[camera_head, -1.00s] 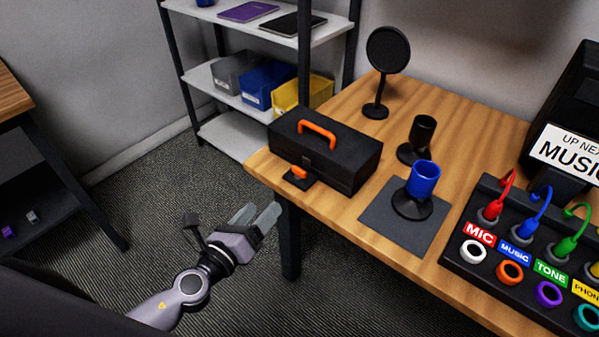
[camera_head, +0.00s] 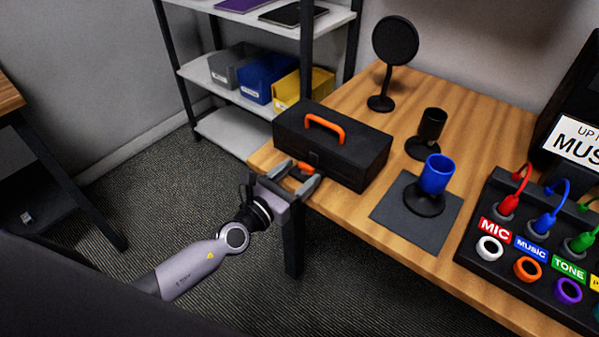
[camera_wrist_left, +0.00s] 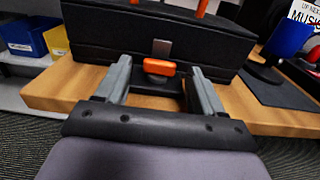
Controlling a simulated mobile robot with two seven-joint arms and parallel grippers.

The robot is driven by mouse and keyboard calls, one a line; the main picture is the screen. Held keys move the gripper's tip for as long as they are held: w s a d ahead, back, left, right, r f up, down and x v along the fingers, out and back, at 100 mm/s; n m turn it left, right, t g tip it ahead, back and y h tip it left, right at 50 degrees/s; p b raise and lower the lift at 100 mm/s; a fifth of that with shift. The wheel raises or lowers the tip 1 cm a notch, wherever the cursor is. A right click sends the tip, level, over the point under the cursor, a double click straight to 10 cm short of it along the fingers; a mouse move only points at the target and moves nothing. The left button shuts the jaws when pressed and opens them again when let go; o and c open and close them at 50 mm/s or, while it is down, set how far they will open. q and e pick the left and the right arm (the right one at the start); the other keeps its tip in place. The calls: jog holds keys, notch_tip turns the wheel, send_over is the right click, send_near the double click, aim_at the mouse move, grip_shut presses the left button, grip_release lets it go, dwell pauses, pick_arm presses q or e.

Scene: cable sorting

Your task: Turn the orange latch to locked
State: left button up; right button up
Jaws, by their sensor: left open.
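The orange latch (camera_head: 306,168) is at the front of a black toolbox (camera_head: 345,155) with an orange handle (camera_head: 325,128). In the left wrist view the latch (camera_wrist_left: 159,67) lies crosswise on a dark base, below a grey plate on the toolbox front. My left gripper (camera_head: 300,177) is open at the table edge, and its fingers (camera_wrist_left: 156,84) stand one on each side of the latch. I cannot tell whether a finger touches it. The fingers hide part of the latch base in the head view. My right gripper is not in view.
A blue cup on a black stand (camera_head: 436,175) stands on a dark mat (camera_head: 393,226) to the right. Another black holder (camera_head: 431,128) and a round black microphone (camera_head: 395,42) stand behind. A cable panel (camera_head: 480,252) is at the right. Shelves with bins stand behind.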

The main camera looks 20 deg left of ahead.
pick_arm(q)
jog(key=shift+w+d, duration=0.2)
jog(key=shift+w, duration=0.35)
jog(key=c, duration=1.1)
jog(key=shift+o, duration=0.2)
jog(key=y+p, duration=0.1)
jog(key=n+y+p, duration=0.1)
jog(key=p, duration=0.1)
jog(key=shift+d+r+n+t, duration=0.25)
jog(key=shift+r+n+t, duration=0.05)
jog(key=shift+r, duration=0.05)
jog(key=y, duration=0.1)
jog(key=n+y+p, duration=0.1)
jog(key=shift+d+f+n+y, duration=0.15)
jog(key=shift+n+y, duration=0.15)
jog(key=shift+f+n+y, duration=0.15)
jog(key=shift+n+y, duration=0.55)
jog(key=shift+y, duration=0.6)
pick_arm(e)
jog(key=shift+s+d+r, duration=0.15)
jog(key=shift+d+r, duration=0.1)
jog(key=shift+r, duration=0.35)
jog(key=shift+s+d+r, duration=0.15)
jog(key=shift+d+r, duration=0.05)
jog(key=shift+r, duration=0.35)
pick_arm(q)
jog(key=shift+s, duration=0.1)
